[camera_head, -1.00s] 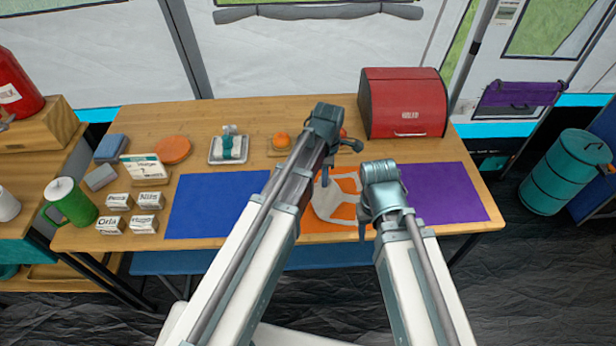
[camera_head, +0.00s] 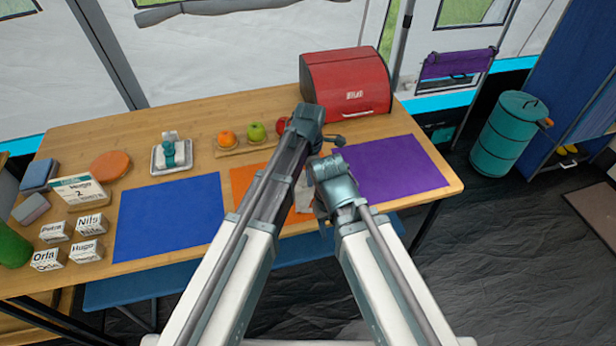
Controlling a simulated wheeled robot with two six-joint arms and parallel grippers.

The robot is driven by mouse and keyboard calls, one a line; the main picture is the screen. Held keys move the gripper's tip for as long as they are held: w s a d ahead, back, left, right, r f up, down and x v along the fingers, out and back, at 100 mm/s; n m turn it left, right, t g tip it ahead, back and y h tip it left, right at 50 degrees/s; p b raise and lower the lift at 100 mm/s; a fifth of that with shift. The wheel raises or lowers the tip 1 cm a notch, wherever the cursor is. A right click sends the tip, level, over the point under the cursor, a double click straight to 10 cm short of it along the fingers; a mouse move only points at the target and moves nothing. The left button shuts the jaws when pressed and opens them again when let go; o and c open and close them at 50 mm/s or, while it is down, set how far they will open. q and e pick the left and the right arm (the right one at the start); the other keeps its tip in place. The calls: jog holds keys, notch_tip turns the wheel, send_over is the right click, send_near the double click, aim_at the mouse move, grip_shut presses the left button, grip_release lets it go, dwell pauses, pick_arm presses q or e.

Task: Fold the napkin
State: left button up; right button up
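A pale grey-white napkin (camera_head: 298,212) lies on the orange mat (camera_head: 243,182) in the middle of the table; my arms hide most of it. My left gripper (camera_head: 328,146) is above the back of the orange mat, apart from the table, with its fingers spread and nothing seen between them. My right gripper (camera_head: 322,200) is over the right part of the orange mat, close to the napkin. Its fingertips are largely hidden, so I cannot tell whether it touches the cloth.
A blue mat (camera_head: 168,216) lies left and a purple mat (camera_head: 392,168) right. A red bread box (camera_head: 346,85) stands behind. An orange (camera_head: 226,138) and a green apple (camera_head: 256,131) sit on a wooden board. Name blocks (camera_head: 90,223) and a butter dish (camera_head: 170,155) are at left.

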pick_arm(q)
jog(key=o, duration=1.4)
jog(key=shift+w+d, duration=0.25)
jog(key=shift+d, duration=0.8)
notch_tip(320, 180, up, 9)
jog(key=p, duration=0.9)
jog(key=s+a+m, duration=0.6)
jog(key=a+m, duration=0.4)
jog(key=s+a+m, duration=0.7)
jog(key=a+m, duration=0.2)
jog(key=m, duration=0.1)
jog(key=s+d+r+m+p, duration=0.1)
jog(key=s+d+m, duration=0.1)
jog(key=d, duration=0.3)
jog(key=s+d+r+m+y+p, duration=0.1)
jog(key=s+d+m, duration=0.1)
jog(key=d, duration=0.4)
jog(key=shift+s+r+p, duration=0.35)
jog(key=shift+s+r, duration=0.05)
jog(key=shift+s, duration=0.25)
